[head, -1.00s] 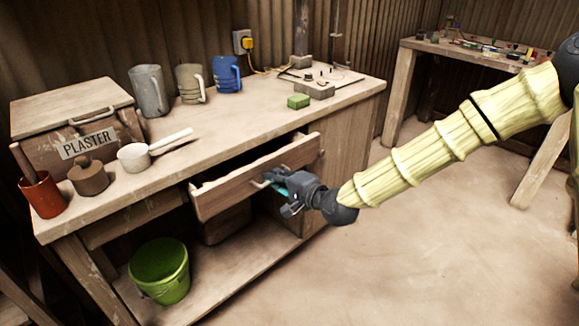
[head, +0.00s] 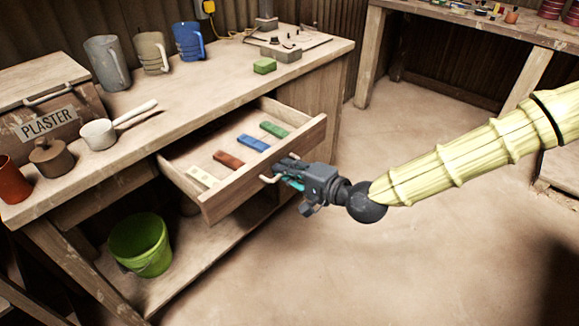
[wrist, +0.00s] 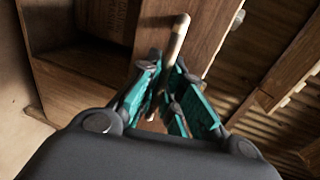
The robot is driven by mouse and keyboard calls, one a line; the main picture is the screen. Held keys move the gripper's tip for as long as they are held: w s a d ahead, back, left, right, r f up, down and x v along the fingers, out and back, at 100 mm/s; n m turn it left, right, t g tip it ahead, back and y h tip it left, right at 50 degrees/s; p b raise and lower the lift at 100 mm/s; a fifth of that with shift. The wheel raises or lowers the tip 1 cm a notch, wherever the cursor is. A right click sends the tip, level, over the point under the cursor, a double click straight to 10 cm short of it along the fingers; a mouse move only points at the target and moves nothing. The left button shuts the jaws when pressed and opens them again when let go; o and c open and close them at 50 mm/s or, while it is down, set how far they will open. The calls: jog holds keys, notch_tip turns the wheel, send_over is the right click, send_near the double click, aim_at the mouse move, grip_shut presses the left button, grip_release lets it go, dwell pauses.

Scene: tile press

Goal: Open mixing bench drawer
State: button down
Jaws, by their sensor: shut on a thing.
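The mixing bench (head: 190,108) is a worn wooden bench at the left in the head view. Its drawer (head: 262,172) stands pulled well out, with the inside showing. In it lie a white, a brown, a blue (head: 253,143) and a green (head: 274,129) small block in a row. My gripper (head: 284,176) is at the drawer front, shut on the pale bar handle (head: 268,180). In the wrist view the handle (wrist: 179,35) runs down between the teal fingers (wrist: 168,98); the fingers hide its lower part.
A green bucket (head: 141,245) sits on the low shelf. The floor before the drawer is clear. A second table (head: 470,25) stands at the back right.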

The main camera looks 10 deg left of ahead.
jog(key=c, duration=1.8)
grip_release()
jog(key=shift+c, duration=0.2)
jog(key=v, duration=1.2)
